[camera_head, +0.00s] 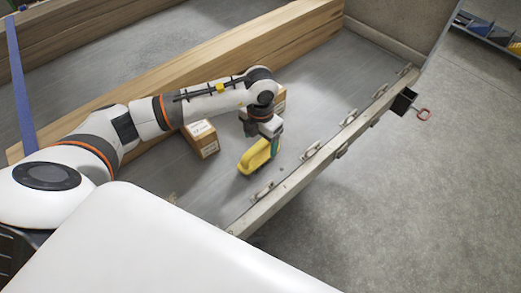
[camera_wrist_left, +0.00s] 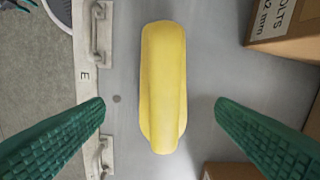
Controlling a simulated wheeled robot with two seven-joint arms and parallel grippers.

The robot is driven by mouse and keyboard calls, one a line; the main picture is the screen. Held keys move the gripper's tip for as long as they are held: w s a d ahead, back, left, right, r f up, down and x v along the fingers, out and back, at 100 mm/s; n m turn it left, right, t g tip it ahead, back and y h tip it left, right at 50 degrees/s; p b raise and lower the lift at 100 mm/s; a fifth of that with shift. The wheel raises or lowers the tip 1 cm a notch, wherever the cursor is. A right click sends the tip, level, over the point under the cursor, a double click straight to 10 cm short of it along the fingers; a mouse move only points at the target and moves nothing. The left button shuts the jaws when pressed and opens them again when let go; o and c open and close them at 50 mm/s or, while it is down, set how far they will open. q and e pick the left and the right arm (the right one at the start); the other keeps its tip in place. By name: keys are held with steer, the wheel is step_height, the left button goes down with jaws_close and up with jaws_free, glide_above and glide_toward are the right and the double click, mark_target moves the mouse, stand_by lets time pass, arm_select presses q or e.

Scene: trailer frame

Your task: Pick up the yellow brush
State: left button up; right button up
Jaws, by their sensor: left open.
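The yellow brush (camera_head: 255,157) lies on the grey trailer bed near its edge rail in the head view. It also shows in the left wrist view (camera_wrist_left: 163,85), long and upright in the picture. My left gripper (camera_head: 272,142) is over the brush in the head view and partly covers one end. In the left wrist view its green fingers (camera_wrist_left: 160,105) are wide apart, one on each side of the brush, with clear gaps and no contact. The underside of the brush is hidden. My right gripper is not in view.
A cardboard box (camera_head: 202,139) stands left of the brush, and another (camera_head: 280,98) is partly hidden behind my arm. A metal edge rail (camera_head: 318,153) with latches runs close on the right. A long wooden beam (camera_head: 190,75) lies behind. The bed beyond is clear.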

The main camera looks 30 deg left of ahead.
mark_target(264, 141)
arm_select(q)
steer(key=shift+w+f, duration=0.15)
steer(key=shift+f, duration=0.15)
steer(key=f, duration=0.3)
steer(key=f+p, duration=0.1)
steer(key=shift+w+d+f, duration=0.15)
steer(key=shift+w+f, duration=0.05)
steer(key=shift+w, duration=0.1)
steer(key=shift+w+d+f, duration=0.15)
steer(key=shift+w+f, duration=0.05)
steer(key=shift+f, duration=0.15)
steer(key=shift+w, duration=0.1)
steer(key=shift+c, duration=0.3)
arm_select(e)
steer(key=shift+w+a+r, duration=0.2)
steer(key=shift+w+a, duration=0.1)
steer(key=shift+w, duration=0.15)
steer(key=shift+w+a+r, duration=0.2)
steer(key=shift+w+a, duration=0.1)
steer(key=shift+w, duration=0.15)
